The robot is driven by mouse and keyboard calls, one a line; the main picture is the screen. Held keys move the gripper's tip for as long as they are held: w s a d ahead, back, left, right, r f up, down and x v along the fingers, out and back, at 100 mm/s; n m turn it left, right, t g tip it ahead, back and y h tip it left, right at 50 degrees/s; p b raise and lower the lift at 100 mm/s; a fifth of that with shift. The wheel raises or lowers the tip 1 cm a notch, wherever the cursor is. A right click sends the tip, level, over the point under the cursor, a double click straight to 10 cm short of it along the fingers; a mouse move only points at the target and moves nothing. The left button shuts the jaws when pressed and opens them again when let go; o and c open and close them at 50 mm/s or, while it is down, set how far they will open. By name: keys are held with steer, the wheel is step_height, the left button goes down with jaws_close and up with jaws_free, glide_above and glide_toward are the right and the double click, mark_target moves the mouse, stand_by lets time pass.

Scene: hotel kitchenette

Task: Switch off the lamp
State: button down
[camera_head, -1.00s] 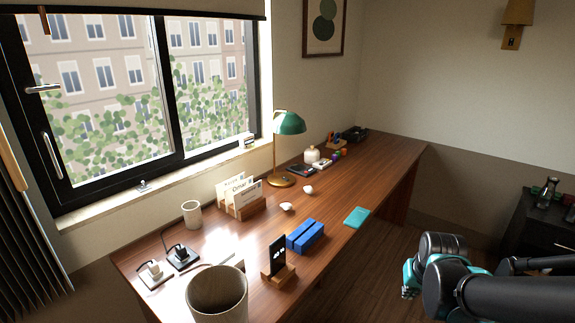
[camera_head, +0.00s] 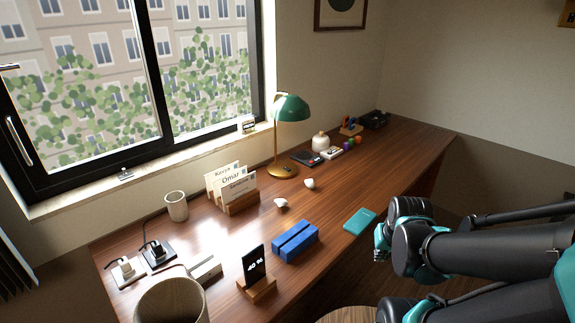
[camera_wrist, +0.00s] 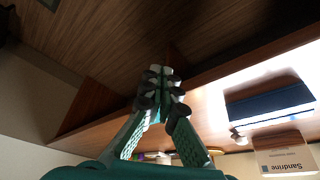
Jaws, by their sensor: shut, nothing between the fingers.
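The desk lamp (camera_head: 291,107) stands at the back of the wooden desk by the window. It has a green dome shade, a thin brass stem and a round brass base (camera_head: 281,171) with a small dark spot on top. From these frames I cannot tell surely whether it is lit. My gripper (camera_wrist: 163,76) is shut and empty in the wrist view, its fingertips together. In the head view my arm is beyond the desk's right edge, well apart from the lamp, and the fingers are mostly hidden. I cannot make out the lamp in the wrist view.
On the desk (camera_head: 225,235) are a card holder (camera_head: 240,206), a blue block (camera_head: 296,242), a teal notebook (camera_head: 361,221), a phone stand (camera_head: 257,287), a cup (camera_head: 177,206) and a large bin-like container (camera_head: 172,302). Two small white items lie before the lamp.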

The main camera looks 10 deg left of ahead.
steer(key=w+a+r+n+y, duration=0.2)
steer(key=w+a, duration=0.6)
steer(key=w, duration=0.7)
steer(key=w+a+r+n+t+y, duration=0.1)
steer(key=w+a+r+n+y, duration=0.2)
steer(key=w+a, duration=0.6)
steer(key=w+a+r+n+t+y, duration=0.1)
steer(key=w+a+n, duration=0.4)
steer(key=w, duration=1.6)
steer(key=a+r+y, duration=0.1)
steer(key=a+y, duration=0.1)
steer(key=a, duration=0.1)
steer(key=shift+w+a+r, duration=0.25)
steer(key=shift+w+r, duration=0.1)
steer(key=shift+r, duration=0.05)
glide_above(289, 170)
steer(key=f, duration=0.6)
steer(key=shift+s+d, duration=0.1)
steer(key=shift+s, duration=0.1)
steer(key=f, duration=0.3)
steer(key=shift+w+a+f, duration=0.1)
steer(key=shift+w+a, duration=0.1)
steer(key=shift+f, duration=0.45)
